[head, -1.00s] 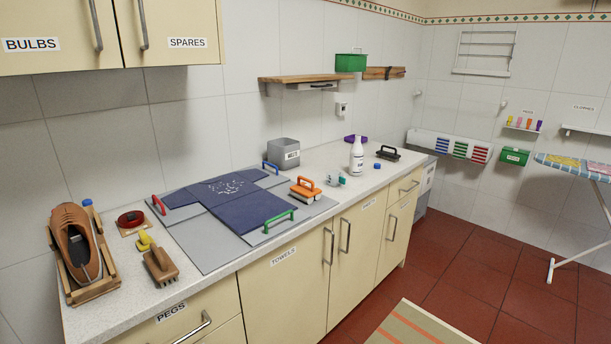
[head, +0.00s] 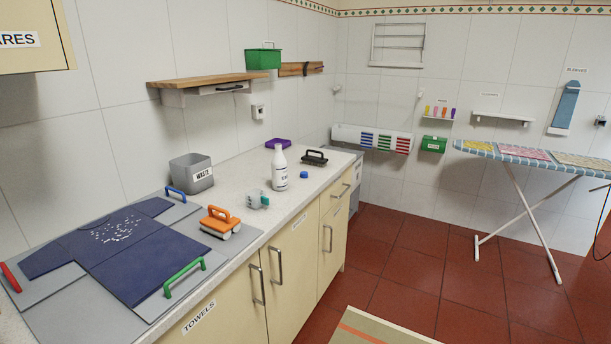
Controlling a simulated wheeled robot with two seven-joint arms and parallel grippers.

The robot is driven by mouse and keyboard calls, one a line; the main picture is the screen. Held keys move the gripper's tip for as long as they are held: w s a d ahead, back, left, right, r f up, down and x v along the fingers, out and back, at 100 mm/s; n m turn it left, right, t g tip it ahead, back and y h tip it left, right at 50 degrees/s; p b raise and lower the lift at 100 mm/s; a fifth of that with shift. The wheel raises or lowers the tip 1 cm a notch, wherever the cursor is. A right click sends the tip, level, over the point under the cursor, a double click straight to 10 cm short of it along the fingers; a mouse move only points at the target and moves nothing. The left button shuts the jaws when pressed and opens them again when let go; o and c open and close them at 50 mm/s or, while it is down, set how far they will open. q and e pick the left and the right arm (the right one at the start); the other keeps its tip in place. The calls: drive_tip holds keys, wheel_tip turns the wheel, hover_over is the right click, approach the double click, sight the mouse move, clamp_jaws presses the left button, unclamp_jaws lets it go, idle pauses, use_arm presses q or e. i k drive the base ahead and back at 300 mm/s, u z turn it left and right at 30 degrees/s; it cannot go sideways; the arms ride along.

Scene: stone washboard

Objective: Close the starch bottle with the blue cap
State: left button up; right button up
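The white starch bottle (head: 279,168) stands upright on the counter, right of the middle of its length. Its label is too small to read fully, and its top looks white with no blue on it. A small blue cap (head: 304,175) lies on the counter just to the right of the bottle, apart from it. Neither of my grippers is in the head view.
The counter (head: 240,152) also holds a grey waste bin (head: 192,173), a small grey-and-teal item (head: 257,200), an orange-handled tool (head: 221,222), a dark-handled brush (head: 314,158) and a purple item (head: 278,143). A folding board with a navy shirt (head: 120,250) fills the left.

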sight(279, 166)
drive_tip(key=z, duration=0.8)
drive_tip(key=i, duration=1.6)
drive_tip(key=u, duration=2.2)
